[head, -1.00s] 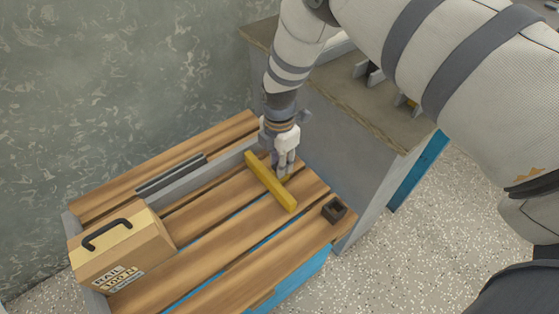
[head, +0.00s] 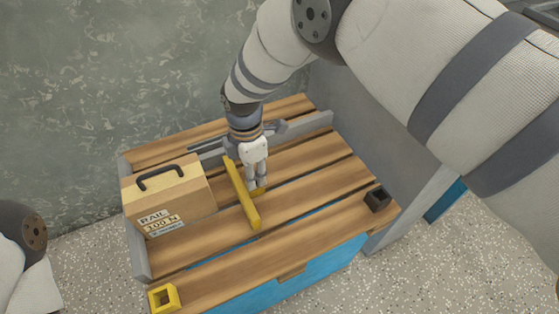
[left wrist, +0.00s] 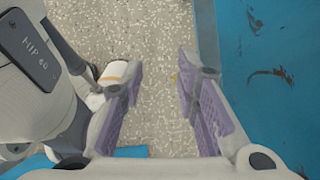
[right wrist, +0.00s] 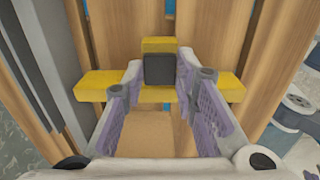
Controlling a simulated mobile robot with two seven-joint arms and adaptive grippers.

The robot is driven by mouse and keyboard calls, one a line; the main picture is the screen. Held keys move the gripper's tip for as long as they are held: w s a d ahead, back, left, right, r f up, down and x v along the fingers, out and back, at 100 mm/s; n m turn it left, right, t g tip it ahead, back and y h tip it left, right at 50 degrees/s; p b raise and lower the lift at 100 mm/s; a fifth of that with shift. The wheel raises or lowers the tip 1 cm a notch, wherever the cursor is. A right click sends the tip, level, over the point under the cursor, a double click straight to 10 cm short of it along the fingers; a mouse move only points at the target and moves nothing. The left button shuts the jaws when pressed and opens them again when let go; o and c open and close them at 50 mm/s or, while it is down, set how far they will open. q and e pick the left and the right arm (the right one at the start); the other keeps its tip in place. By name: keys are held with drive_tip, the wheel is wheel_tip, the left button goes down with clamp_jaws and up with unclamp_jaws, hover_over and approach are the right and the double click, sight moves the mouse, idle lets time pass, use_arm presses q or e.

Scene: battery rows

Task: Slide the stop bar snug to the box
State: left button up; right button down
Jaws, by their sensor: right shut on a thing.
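The tan box (head: 168,203) with a black handle and a "RAIL 100 N" label stands at the left end of the slatted wooden top. The yellow stop bar (head: 241,194) lies across the slats to its right, with a narrow strip of wood showing between them. My right gripper (head: 257,188) is on the bar's right side, shut on its stem. In the right wrist view the fingers stand either side of the stem's dark pad (right wrist: 160,69), with the yellow bar (right wrist: 95,84) extending both ways. My left gripper (left wrist: 160,80) is open and empty over the speckled floor.
A grey rail (head: 300,127) runs along the back of the wooden top (head: 310,200). A black square socket (head: 377,199) sits at the right front corner and a yellow one (head: 163,298) at the left front corner. The slats right of the bar are clear.

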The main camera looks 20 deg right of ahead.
sight(237, 186)
drive_tip(key=shift+s+a, duration=0.15)
drive_tip(key=shift+a, duration=0.9)
drive_tip(key=shift+s+a, duration=0.1)
drive_tip(key=shift+a, duration=0.9)
drive_tip(key=c, duration=1.3)
unclamp_jaws()
wheel_tip(237, 186, up, 12)
